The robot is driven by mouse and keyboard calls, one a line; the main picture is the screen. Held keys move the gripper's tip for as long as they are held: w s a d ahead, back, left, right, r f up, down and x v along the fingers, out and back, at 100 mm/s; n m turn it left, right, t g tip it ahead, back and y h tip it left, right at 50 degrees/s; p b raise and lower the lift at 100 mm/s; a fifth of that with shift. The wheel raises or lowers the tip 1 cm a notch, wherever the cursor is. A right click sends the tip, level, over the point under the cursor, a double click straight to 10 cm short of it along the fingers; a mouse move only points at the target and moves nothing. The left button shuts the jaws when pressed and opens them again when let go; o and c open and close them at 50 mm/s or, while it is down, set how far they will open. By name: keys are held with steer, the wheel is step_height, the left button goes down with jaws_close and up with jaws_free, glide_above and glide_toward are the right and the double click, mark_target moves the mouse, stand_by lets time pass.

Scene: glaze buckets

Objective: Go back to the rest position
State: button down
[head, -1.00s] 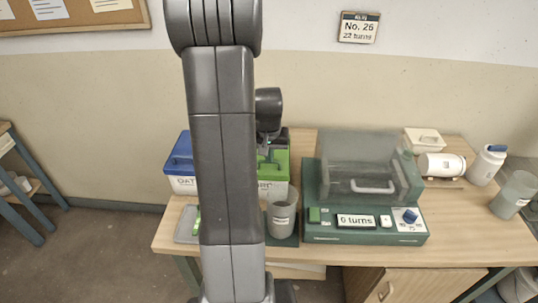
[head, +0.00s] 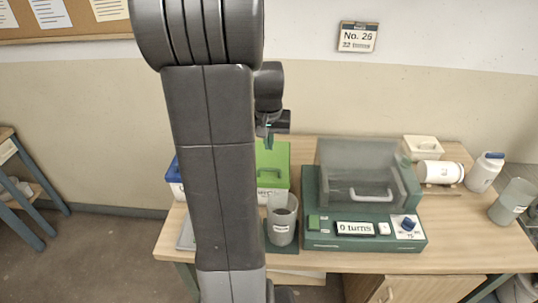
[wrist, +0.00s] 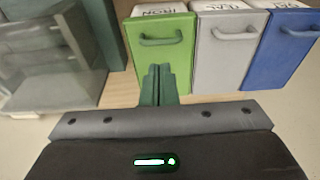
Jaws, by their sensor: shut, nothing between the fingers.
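My gripper (head: 266,143) is shut and empty. In the head view it hangs above the back of the table, just over the green-lidded bin (head: 273,162), partly behind my own arm. In the wrist view its two fingers (wrist: 158,84) are together, with nothing between them. They point toward the green bin (wrist: 162,55), apart from the other bins.
A green machine (head: 365,235) with a clear hood and a "0 turns" display stands right of a grey cup (head: 282,218). A blue-lidded bin (head: 173,180) is partly hidden by my arm.

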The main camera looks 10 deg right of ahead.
mark_target(269, 169)
steer(key=r, duration=0.3)
steer(key=shift+s+a+r, duration=0.1)
steer(key=shift+s+r, duration=0.15)
steer(key=shift+s, duration=0.1)
steer(key=f, duration=0.4)
steer(key=w+f, duration=0.1)
steer(key=f, duration=0.3)
steer(key=w+f, duration=0.1)
steer(key=f, duration=0.4)
steer(key=shift+w+d+b, duration=0.25)
steer(key=shift+d+b, duration=0.1)
steer(key=shift+r, duration=0.1)
